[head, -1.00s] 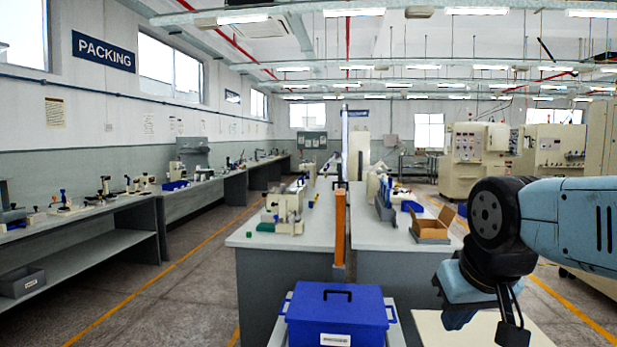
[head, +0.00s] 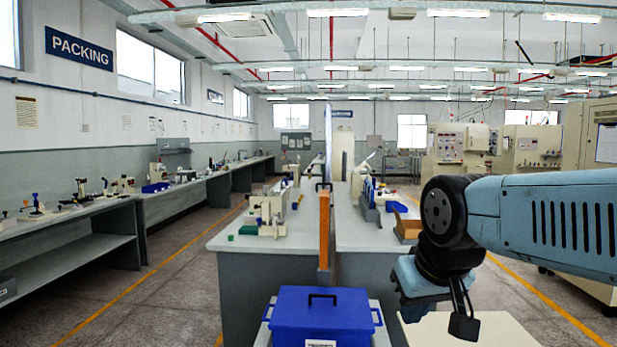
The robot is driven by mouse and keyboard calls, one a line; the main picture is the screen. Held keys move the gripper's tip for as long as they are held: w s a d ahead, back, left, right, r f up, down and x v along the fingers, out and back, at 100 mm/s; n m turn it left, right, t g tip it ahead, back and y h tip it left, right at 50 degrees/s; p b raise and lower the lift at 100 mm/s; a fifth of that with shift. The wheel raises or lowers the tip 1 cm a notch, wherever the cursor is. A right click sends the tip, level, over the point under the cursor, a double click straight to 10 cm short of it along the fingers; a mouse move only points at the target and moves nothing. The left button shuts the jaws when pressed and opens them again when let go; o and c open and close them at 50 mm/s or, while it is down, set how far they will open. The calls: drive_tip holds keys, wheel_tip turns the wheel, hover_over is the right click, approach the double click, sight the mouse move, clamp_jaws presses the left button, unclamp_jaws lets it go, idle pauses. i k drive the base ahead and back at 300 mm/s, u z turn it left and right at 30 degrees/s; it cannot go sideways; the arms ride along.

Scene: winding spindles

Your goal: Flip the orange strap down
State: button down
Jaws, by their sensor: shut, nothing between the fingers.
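The orange strap (head: 324,230) stands upright as a narrow bar at the near end of the gap between the two workbenches. A dark handle-like piece (head: 323,186) shows at its top. My gripper (head: 463,324) hangs pointing down at the lower right, to the right of the strap and lower in the picture. It is shut and empty, well apart from the strap. Its fingertips are small and dark, and partly hard to make out.
A blue lidded box (head: 322,312) with a black handle stands in front of the strap. Floor is clear at left.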

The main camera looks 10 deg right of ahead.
sight(324, 194)
drive_tip(key=i, duration=1.5)
drive_tip(key=z, duration=0.05)
